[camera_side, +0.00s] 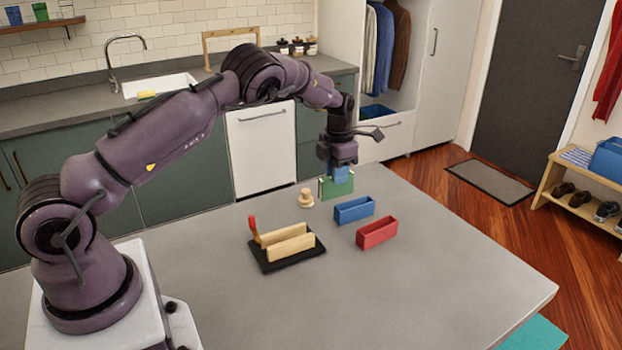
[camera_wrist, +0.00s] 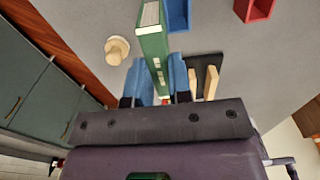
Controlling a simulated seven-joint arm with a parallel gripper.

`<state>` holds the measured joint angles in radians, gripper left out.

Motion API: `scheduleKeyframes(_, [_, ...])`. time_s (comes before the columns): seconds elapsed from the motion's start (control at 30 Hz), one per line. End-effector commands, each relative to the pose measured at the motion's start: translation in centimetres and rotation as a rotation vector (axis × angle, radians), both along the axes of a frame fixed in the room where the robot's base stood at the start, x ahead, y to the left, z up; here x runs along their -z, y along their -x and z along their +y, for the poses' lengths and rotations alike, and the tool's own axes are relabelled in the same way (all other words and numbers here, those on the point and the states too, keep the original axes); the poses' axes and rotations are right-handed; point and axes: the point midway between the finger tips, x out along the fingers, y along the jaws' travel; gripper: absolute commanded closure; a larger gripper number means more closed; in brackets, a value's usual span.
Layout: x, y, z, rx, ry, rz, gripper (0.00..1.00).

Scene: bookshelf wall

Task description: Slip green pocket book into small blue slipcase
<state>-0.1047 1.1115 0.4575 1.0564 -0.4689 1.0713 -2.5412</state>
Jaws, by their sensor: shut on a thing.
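My gripper (camera_side: 339,174) is shut on the green pocket book (camera_side: 335,188), with a blue finger on each side of it. In the wrist view the book (camera_wrist: 153,38) extends out from between the fingers (camera_wrist: 160,80), its pale page edge showing at the far end. In the side view it is upright, at or just above the table; I cannot tell whether it touches. The small blue slipcase (camera_side: 354,210) is an open-topped box on the table, just in front and to the right of the book. It shows partly in the wrist view (camera_wrist: 179,15).
A wooden rack on a black base (camera_side: 287,248) and a wooden knob-shaped piece (camera_side: 306,199) stand to the left. The table's right side is clear.

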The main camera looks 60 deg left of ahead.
Motion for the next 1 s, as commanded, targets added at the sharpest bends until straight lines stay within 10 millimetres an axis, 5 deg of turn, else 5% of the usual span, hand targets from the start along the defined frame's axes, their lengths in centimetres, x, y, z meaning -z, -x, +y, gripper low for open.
scheduleKeyframes(0.33, [-3.0,-4.5,-2.6,0.038,-0.002,-0.004,1.0])
scheduleKeyframes(1.0, [-2.2,-4.0,-2.8,0.021,-0.001,-0.002,1.0])
